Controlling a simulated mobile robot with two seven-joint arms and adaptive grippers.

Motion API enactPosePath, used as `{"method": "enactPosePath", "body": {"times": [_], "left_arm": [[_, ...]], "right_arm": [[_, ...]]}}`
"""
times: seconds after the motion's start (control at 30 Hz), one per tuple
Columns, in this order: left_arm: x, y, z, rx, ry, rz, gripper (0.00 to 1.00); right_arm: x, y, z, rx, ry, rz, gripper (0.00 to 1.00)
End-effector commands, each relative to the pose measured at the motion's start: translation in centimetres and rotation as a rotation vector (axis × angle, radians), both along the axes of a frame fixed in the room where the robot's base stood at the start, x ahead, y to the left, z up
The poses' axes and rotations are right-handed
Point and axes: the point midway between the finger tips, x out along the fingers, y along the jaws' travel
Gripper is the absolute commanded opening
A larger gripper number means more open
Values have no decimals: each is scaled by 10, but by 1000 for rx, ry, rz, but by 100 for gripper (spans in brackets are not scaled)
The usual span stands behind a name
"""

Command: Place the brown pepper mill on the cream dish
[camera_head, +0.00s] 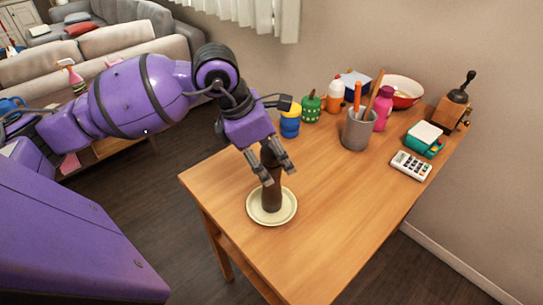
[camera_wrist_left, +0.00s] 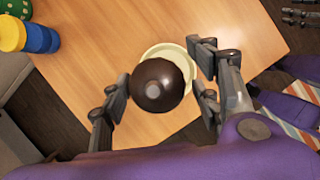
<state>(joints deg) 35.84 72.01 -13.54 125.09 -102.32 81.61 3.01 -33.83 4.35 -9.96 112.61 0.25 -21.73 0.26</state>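The brown pepper mill (camera_head: 271,190) stands upright on the cream dish (camera_head: 254,212), near the front left of the wooden table. My left gripper (camera_head: 272,172) is over it, with one finger on each side of its upper part. In the left wrist view the mill's round dark top (camera_wrist_left: 157,85) lies between the spread fingers, with a gap on the right where the dish (camera_wrist_left: 180,54) shows. The left finger is close to the mill; I cannot tell whether it touches. Dark jointed pieces at the wrist view's top right edge may be my right gripper, cut off.
Behind, a grey utensil cup (camera_head: 357,131), a green spotted shaker (camera_head: 311,107), blue and yellow cups (camera_head: 290,122) and a pink bottle (camera_head: 383,108) stand along the table. A calculator (camera_head: 411,166) lies at right. The table's front right is clear.

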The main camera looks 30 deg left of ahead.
Motion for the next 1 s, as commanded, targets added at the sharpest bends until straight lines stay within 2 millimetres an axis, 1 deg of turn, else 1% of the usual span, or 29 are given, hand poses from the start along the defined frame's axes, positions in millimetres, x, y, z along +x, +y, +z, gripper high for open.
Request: {"method": "enactPosePath", "body": {"times": [0.2,0.37,0.47,0.7,0.8,0.9,1.0], "left_arm": [[0,0,1,-1,-1,0,56],[-2,3,14,0,-3,1,56],[-6,8,30,3,-4,1,56],[-21,23,78,3,-3,2,56],[-25,27,95,2,-3,2,56],[-29,31,106,2,-2,2,56],[-31,32,112,0,0,1,56]], "right_arm": [[1,-3,2,-6,-3,2,40],[2,-5,4,-9,-7,8,40],[2,-5,4,-11,-5,10,40],[2,-4,4,-11,-4,12,40],[2,-3,4,-8,-4,13,40],[2,-2,4,-5,-4,12,40],[3,0,4,-2,-4,8,40]]}}
